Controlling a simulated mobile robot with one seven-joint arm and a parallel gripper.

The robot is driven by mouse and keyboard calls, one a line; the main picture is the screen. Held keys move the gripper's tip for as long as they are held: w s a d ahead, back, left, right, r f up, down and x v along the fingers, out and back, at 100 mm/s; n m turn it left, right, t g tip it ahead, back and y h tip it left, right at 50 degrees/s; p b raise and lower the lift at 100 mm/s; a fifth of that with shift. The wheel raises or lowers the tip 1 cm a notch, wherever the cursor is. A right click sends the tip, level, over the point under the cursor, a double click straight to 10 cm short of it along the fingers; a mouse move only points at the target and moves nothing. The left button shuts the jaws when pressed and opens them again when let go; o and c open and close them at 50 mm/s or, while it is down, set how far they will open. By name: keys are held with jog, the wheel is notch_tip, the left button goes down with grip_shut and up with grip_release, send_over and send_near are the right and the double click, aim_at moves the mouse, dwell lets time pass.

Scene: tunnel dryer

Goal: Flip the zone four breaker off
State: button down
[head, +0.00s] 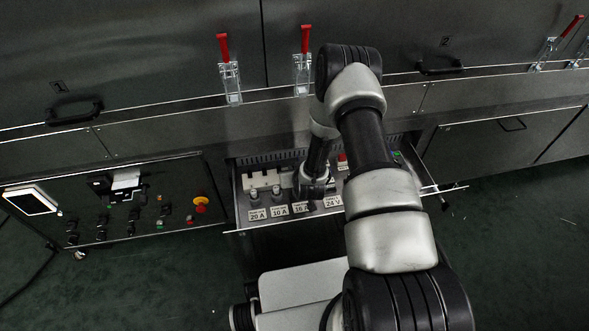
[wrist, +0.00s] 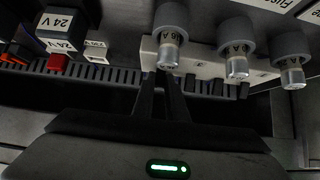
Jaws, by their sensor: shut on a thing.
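The white breaker row (head: 262,180) sits at the back left of an open drawer in the head view. It also shows in the wrist view (wrist: 205,68), partly behind the grey fuse holders. My gripper (wrist: 161,78) reaches its left end in the wrist view, with the two dark fingers close together. The fingers are shut on a small part of the breaker row, and their tips hide it. I cannot read its zone number or see its lever position. In the head view my arm covers the right end of the row and the fingertips.
Grey fuse holders (wrist: 233,45) stand close beside my fingers. A black 24 V block (wrist: 66,24) and a red part (wrist: 58,63) lie to the left in the wrist view. The drawer front (head: 285,220) has amp labels. A control panel (head: 120,205) stands left.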

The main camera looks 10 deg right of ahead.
jog(key=shift+s+f+t, duration=0.2)
jog(key=shift+s+t, duration=0.1)
jog(key=shift+t, duration=0.4)
jog(key=c, duration=1.8)
grip_release()
jog(key=shift+o, duration=0.2)
jog(key=shift+r, duration=0.15)
notch_tip(320, 180, up, 10)
jog(key=p, duration=0.3)
jog(key=shift+a, duration=0.1)
